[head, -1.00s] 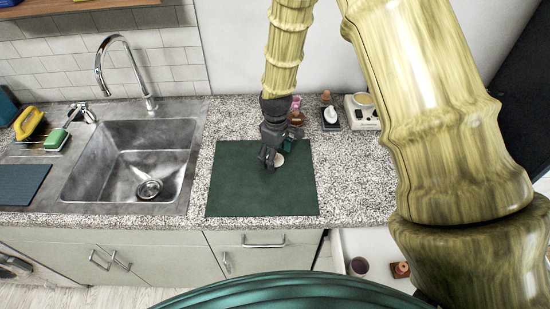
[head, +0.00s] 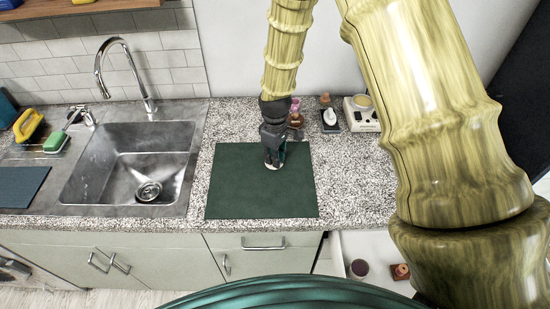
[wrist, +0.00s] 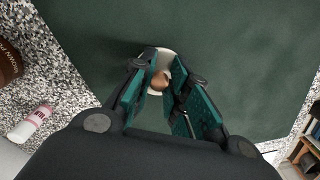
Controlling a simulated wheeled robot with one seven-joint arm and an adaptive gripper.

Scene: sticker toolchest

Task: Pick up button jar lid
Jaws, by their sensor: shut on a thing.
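The button jar lid looks like a pale cream disc (wrist: 163,57) with a brown knob (wrist: 160,80) in the wrist view. It is at the dark green mat (head: 235,195) on the counter; whether it touches the mat I cannot tell. My gripper (wrist: 164,86) has its teal-padded fingers closed around the knob, with the disc's far edge showing beyond the fingertips. In the head view my gripper (head: 272,166) points down over the mat's upper middle, and only a small pale sliver of the lid shows at its tips.
A brown bottle (head: 296,118), a dark stand with a white item (head: 330,118) and a white scale-like device (head: 360,115) stand behind the mat. A steel sink (head: 135,165) is at the left. The mat's front and right parts are clear.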

